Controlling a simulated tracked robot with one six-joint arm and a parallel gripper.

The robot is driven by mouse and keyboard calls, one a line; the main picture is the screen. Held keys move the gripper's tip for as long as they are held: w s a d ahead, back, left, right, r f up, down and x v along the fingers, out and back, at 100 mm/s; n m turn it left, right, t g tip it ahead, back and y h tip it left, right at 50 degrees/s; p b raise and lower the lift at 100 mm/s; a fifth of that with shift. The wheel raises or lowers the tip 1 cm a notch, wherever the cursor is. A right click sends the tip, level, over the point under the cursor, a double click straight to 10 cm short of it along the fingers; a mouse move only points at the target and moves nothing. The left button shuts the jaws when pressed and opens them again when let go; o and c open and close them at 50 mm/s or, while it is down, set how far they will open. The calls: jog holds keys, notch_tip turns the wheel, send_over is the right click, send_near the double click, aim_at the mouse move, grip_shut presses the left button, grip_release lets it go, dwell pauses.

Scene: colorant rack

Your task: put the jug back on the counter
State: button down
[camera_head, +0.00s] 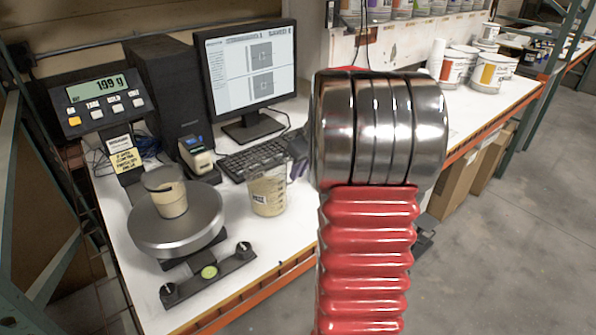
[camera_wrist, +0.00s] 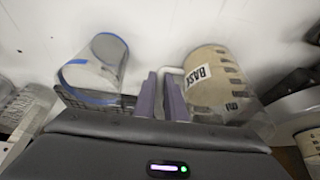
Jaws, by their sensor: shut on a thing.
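The jug (camera_head: 268,190) is a clear measuring jug with beige contents and a label. It is roughly upright over the white counter (camera_head: 240,262), right of the scale. I cannot tell whether its base touches the counter. In the wrist view the jug (camera_wrist: 210,78) is at the right, with "BASE" on its label. My gripper (camera_head: 297,168) is at the jug's right side, partly hidden by my arm. In the wrist view my gripper's purple fingers (camera_wrist: 163,92) are shut on the jug's pale handle (camera_wrist: 175,71).
A cup of beige liquid (camera_head: 171,200) stands on the round scale (camera_head: 150,232) at left. The keyboard (camera_head: 255,156) and monitor (camera_head: 250,70) are behind the jug. A clear blue-rimmed container (camera_wrist: 80,78) is beside my fingers. Counter in front of the jug looks bare.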

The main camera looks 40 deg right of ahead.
dwell(0.3)
jog(key=c, duration=1.8)
grip_release()
jog(key=shift+f, duration=0.1)
jog(key=v, duration=1.2)
